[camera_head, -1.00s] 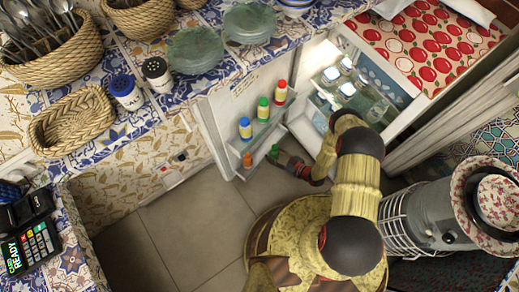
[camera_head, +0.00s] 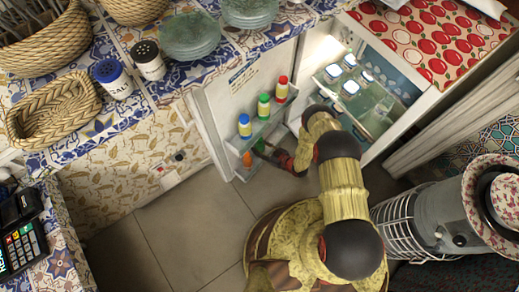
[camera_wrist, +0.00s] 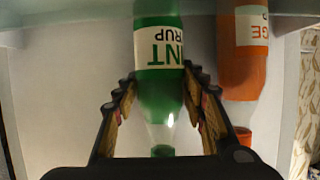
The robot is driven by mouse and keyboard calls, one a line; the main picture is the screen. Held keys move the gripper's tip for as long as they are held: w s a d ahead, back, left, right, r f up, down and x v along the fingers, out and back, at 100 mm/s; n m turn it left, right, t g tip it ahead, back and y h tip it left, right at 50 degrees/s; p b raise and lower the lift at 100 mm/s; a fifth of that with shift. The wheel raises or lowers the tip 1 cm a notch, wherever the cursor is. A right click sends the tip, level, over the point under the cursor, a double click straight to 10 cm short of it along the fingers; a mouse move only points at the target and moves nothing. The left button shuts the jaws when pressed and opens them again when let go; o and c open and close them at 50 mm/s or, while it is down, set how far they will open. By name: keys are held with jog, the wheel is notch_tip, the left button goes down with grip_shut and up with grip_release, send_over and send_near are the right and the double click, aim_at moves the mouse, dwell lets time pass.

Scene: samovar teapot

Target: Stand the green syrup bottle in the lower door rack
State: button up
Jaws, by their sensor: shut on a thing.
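The green syrup bottle (camera_wrist: 158,88) shows upside down in the wrist view, with a white label, clear neck and green cap. My gripper (camera_wrist: 159,76) is shut on it, one finger on each side. In the head view my gripper (camera_head: 265,149) is at the open fridge door's lower rack (camera_head: 249,174), and a little of the green bottle (camera_head: 259,145) shows there. The orange syrup bottle (camera_wrist: 242,60) stands beside the green one, apart from it; it also shows in the lower rack in the head view (camera_head: 247,160). The green bottle's base is out of view, so I cannot tell whether it touches the rack floor.
The upper door rack holds bottles with blue (camera_head: 244,125), green (camera_head: 263,106) and red (camera_head: 281,88) caps, close above my gripper. The fridge interior (camera_head: 350,95) is open to the right. A grey heater (camera_head: 430,220) stands right of my arm. The floor (camera_head: 185,225) left of me is clear.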

notch_tip(320, 180, down, 2)
jog(key=shift+w+a+b, duration=0.1)
jog(key=shift+a+b, duration=0.05)
jog(key=shift+b, duration=0.4)
jog(key=shift+r, duration=0.1)
jog(key=o, duration=1.6)
jog(key=shift+c, duration=0.2)
